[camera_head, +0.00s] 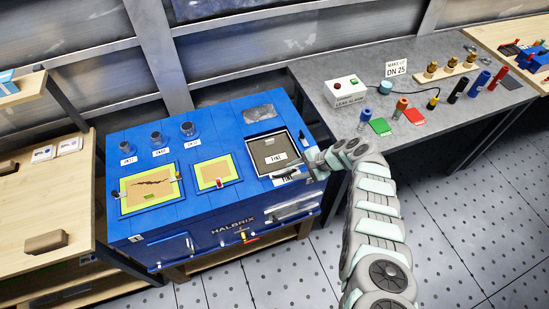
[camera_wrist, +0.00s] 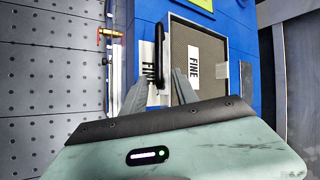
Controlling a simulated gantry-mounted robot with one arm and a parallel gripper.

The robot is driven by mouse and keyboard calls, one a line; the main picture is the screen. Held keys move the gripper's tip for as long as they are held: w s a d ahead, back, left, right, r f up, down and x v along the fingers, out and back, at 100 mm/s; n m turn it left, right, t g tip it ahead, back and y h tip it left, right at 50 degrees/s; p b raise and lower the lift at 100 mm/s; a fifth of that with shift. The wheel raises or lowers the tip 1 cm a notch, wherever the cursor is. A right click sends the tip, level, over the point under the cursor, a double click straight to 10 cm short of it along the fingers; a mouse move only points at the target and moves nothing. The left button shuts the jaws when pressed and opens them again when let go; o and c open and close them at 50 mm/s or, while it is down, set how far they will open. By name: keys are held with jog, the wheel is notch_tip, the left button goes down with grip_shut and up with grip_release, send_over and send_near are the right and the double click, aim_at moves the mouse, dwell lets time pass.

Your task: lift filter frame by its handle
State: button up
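The filter frame (camera_head: 267,149) is a dark mesh panel with a pale rim and a "FINE" label. It sits in the right bay of the blue machine (camera_head: 205,215). In the wrist view the frame (camera_wrist: 205,35) lies ahead, and its black bar handle (camera_wrist: 159,45) stands along its near-left side. My gripper (camera_head: 301,171) is over the front right of the bay. In the wrist view its two grey fingers (camera_wrist: 160,78) are apart, one on each side of the handle's line. I cannot tell whether they touch the handle; no grip shows.
Two yellow-green framed panels (camera_head: 149,189) (camera_head: 214,172) lie left of the bay. Several capped ports stand behind them. A grey table (camera_head: 345,110) with coloured parts stands at the right, and a wooden bench (camera_head: 60,195) at the left. The tiled floor in front is clear.

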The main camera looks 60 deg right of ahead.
jog(key=shift+c, duration=0.3)
grip_shut()
dwell(1.0)
